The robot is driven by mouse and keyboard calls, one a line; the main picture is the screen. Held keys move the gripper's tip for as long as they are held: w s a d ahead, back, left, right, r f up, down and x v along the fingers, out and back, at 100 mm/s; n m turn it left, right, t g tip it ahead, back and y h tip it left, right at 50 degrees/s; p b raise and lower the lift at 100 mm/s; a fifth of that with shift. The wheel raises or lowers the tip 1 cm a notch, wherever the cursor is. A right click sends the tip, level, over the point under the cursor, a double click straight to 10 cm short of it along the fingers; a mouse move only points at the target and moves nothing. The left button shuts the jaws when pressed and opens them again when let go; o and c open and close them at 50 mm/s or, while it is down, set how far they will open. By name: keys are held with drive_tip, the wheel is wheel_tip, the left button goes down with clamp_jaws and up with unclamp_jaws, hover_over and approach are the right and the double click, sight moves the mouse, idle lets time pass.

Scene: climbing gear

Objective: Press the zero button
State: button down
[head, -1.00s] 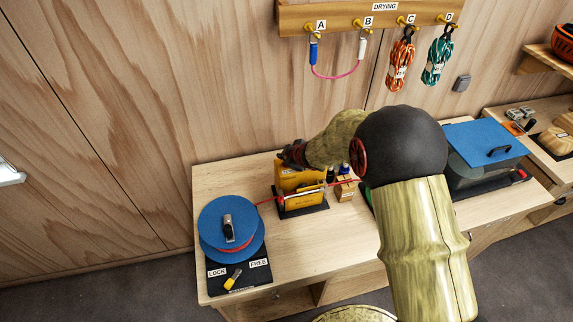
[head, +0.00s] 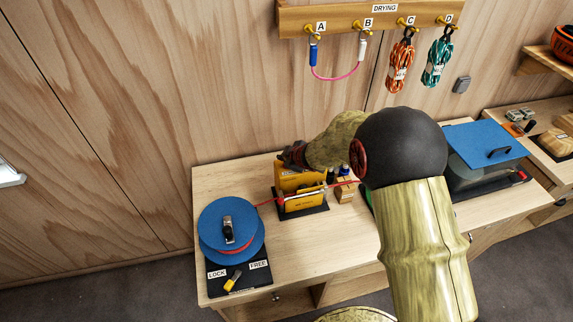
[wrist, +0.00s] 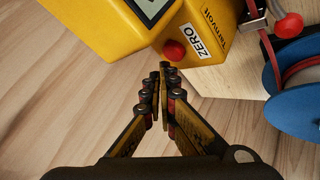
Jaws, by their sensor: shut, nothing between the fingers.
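The red zero button (wrist: 174,51) sits on the yellow measuring device, beside a white ZERO label (wrist: 196,41). The yellow device (head: 300,181) stands on a black base on the bench. In the wrist view, my gripper (wrist: 163,68) is shut and empty. Its fingertips are close to the button, just below it in the picture; I cannot tell whether they touch it. In the head view, my gripper (head: 293,156) is at the upper left of the device, and my arm hides part of the bench. The button does not show in the head view.
A blue reel (head: 231,230) with red cord stands left of the device, with a lever (head: 233,281) between LOCK and FREE labels. The cord runs through the device. Small bottles and a wooden block (head: 345,190) stand to its right. The wooden wall is close behind.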

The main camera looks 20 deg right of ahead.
drive_tip(key=shift+f+b, duration=0.35)
drive_tip(key=shift+f, duration=0.05)
drive_tip(key=shift+f+b, duration=0.4)
drive_tip(key=shift+f, duration=0.1)
idle(0.8)
drive_tip(key=shift+r, duration=0.1)
drive_tip(key=shift+r+p, duration=0.85)
drive_tip(key=shift+p, duration=0.05)
wheel_tip(320, 180, up, 5)
drive_tip(key=p, duration=0.4)
drive_tip(key=shift+p, duration=0.4)
idle(0.4)
